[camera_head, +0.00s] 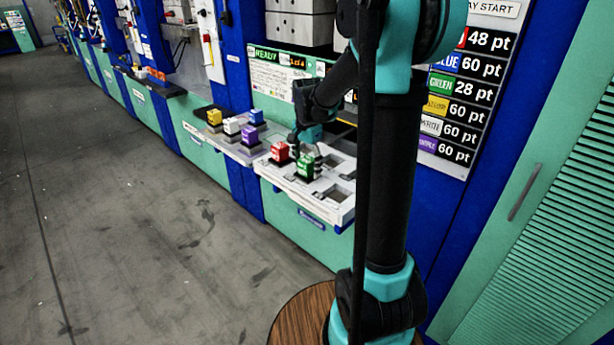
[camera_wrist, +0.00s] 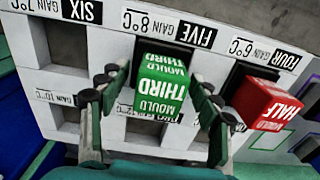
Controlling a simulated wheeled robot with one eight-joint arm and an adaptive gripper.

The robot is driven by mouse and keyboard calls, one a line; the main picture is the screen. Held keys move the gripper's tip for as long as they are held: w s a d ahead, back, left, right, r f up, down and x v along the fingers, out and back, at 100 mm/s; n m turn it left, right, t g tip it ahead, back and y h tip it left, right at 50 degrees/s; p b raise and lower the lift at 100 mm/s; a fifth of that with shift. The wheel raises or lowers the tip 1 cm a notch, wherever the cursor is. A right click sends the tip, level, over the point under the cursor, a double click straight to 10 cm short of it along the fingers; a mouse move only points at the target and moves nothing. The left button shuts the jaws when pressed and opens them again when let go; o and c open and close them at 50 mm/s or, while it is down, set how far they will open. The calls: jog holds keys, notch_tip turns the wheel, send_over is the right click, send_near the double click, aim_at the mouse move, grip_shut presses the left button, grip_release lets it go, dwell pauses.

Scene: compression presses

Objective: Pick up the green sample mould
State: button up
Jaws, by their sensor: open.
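The green sample mould (camera_head: 306,168) sits on the white slotted tray (camera_head: 335,212) at the press in the head view. In the wrist view the green mould (camera_wrist: 162,88) reads "MOULD THIRD" and lies in the slot labelled FIVE. My gripper (camera_wrist: 162,98) is open, with one finger on each side of the green mould; a gap shows on the left, and the right finger is close to it.
A red mould (camera_wrist: 264,103) marked "HALF" stands in slot FOUR, close to my right finger. Slot SIX (camera_wrist: 68,43) is empty. Yellow (camera_head: 214,117), white (camera_head: 231,126), blue (camera_head: 256,116) and purple (camera_head: 249,135) moulds stand on the neighbouring ledge.

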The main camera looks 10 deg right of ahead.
jog(key=shift+c, duration=0.4)
grip_shut()
jog(key=shift+r, duration=0.1)
